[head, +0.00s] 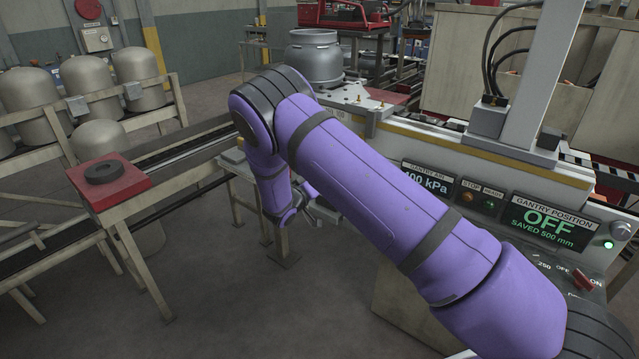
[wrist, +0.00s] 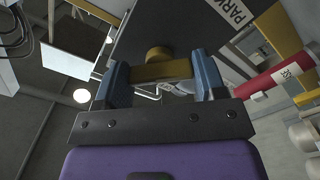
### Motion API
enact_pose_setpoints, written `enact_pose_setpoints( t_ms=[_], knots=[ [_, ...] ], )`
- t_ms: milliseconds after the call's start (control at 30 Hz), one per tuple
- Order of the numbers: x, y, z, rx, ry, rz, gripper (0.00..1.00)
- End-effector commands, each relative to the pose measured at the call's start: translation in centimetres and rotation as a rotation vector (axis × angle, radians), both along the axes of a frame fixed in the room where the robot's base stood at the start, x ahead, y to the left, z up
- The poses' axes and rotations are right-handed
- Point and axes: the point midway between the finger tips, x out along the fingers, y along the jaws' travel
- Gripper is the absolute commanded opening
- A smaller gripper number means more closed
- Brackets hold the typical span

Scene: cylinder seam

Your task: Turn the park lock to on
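In the wrist view, the dark underside of a panel with a partly cut-off "PARK" label (wrist: 235,12) is in front of my gripper (wrist: 162,75). A brass-coloured bar with a round hub, which looks like the park lock handle (wrist: 160,70), spans the gap between my two blue fingers. The fingers are well apart, one at each end of the bar. I cannot tell whether they press on it. In the head view, my purple arm covers most of the spot and the handle is hidden.
The grey console reads "GANTRY POSITION OFF, SAVED 500 mm" on its display (head: 547,225), with a red knob (head: 582,280) below. A metal vessel (head: 314,58) stands behind my arm. A red block with a black ring (head: 105,172) is at left. Floor between is open.

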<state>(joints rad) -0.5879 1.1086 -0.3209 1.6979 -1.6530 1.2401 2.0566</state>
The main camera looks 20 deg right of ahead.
Motion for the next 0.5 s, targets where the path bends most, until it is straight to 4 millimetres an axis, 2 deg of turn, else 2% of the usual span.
enact_pose_setpoints(
  t_ms=[33, 100, 367, 500],
  knots=[
    [-0.09, 0.09, -0.16, 0.002, 0.003, 0.001, 0.75],
    [-0.07, 0.08, -0.14, 0.001, 0.002, 0.001, 0.89],
    [-0.05, 0.07, -0.06, 0.0, 0.001, 0.001, 0.89],
    [-0.45, 0.71, -0.06, 0.001, 0.002, 0.001, 0.89]
  ],
)
